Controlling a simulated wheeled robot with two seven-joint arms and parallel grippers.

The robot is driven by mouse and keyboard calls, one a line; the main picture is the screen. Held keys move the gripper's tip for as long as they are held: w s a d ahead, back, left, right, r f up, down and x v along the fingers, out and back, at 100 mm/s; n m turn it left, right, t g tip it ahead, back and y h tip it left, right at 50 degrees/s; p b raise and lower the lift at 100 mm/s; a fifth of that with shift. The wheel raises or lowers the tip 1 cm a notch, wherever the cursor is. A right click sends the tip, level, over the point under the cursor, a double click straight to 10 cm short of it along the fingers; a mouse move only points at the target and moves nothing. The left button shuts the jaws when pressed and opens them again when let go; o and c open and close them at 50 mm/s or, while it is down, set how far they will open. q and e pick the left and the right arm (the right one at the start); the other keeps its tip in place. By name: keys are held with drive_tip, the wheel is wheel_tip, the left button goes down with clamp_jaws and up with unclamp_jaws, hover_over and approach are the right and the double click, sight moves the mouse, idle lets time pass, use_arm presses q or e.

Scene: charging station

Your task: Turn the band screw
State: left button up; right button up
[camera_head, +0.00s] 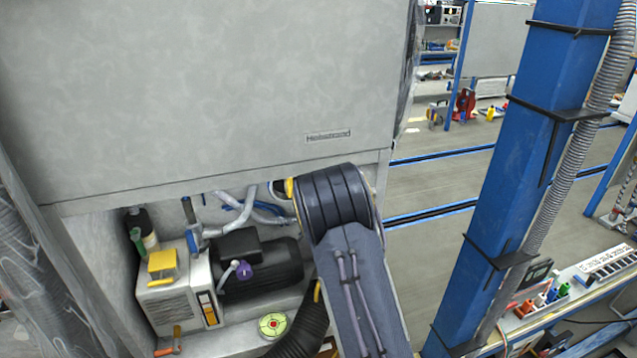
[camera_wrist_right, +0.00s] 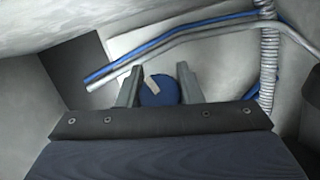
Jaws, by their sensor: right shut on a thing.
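In the right wrist view, my right gripper (camera_wrist_right: 159,79) is shut on a round dark blue knob (camera_wrist_right: 158,98), which I take to be the band screw. One grey finger stands on each side of it. A pale bar or slot mark slants across the knob's upper face. In the head view, my right arm reaches up from the bottom into the opening under the grey cabinet panel (camera_head: 210,90). The arm hides the gripper and the knob there. My left gripper is not in view.
In the right wrist view, a grey pipe (camera_wrist_right: 200,40), a blue line and a ribbed hose (camera_wrist_right: 269,60) run close beyond the fingers. In the head view, a black motor (camera_head: 265,270) and a white box (camera_head: 178,295) sit left of my arm. A blue post (camera_head: 525,130) stands right.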

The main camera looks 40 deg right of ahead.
drive_tip(key=o, duration=1)
drive_tip(key=shift+c, duration=0.2)
drive_tip(key=b+v, duration=0.1)
drive_tip(key=v, duration=0.6)
drive_tip(key=shift+s+a+b, duration=0.2)
drive_tip(key=shift+s+b, duration=0.15)
drive_tip(key=shift+b, duration=0.05)
